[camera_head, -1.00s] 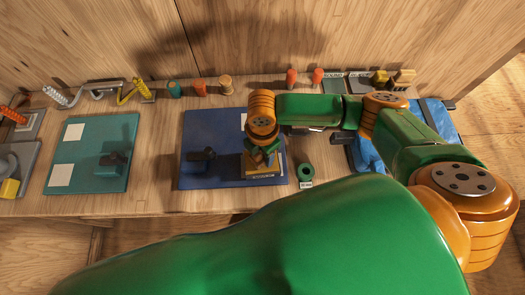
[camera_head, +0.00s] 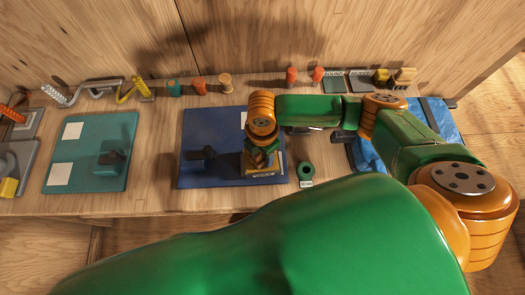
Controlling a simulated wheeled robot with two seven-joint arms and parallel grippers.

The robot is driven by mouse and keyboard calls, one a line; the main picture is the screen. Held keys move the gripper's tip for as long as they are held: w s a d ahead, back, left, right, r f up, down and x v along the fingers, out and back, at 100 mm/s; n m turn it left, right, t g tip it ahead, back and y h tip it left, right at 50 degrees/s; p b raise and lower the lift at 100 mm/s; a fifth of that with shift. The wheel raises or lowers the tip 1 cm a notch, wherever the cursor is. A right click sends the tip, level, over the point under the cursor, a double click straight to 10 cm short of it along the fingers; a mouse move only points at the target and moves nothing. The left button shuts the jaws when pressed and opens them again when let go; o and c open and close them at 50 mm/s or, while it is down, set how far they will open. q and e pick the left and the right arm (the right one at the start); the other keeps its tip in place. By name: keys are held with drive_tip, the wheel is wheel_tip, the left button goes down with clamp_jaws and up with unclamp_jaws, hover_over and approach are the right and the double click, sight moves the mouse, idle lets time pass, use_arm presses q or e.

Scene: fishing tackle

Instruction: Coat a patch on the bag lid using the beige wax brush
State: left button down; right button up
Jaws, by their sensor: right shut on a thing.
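A dark blue panel that looks like the bag lid (camera_head: 222,128) lies flat on the bench, with a dark handle-like piece (camera_head: 203,153) on its left part. My right gripper (camera_head: 262,158) is over the lid's right part, pointing down. It is shut on a beige block-like thing (camera_head: 265,173), which appears to be the wax brush, close to the lid's front right. The gripper hides much of it, and I cannot tell whether it touches the lid. A pale patch shows partly behind the wrist. My left gripper is not in view.
A teal panel (camera_head: 90,180) with two white squares and a dark handle lies to the left. A green ring (camera_head: 305,170) lies right of the blue lid. Small bottles, spools and a tan brush-like thing (camera_head: 404,76) line the back. A blue sheet (camera_head: 433,117) is at right.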

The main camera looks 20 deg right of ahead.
drive_tip(key=shift+f+p, duration=0.1)
drive_tip(key=shift+p, duration=0.2)
idle(1.0)
wheel_tip(320, 180, up, 7)
drive_tip(key=p, duration=0.8)
drive_tip(key=shift+r+p, duration=0.2)
drive_tip(key=shift+p, duration=0.1)
drive_tip(key=shift+f, duration=0.15)
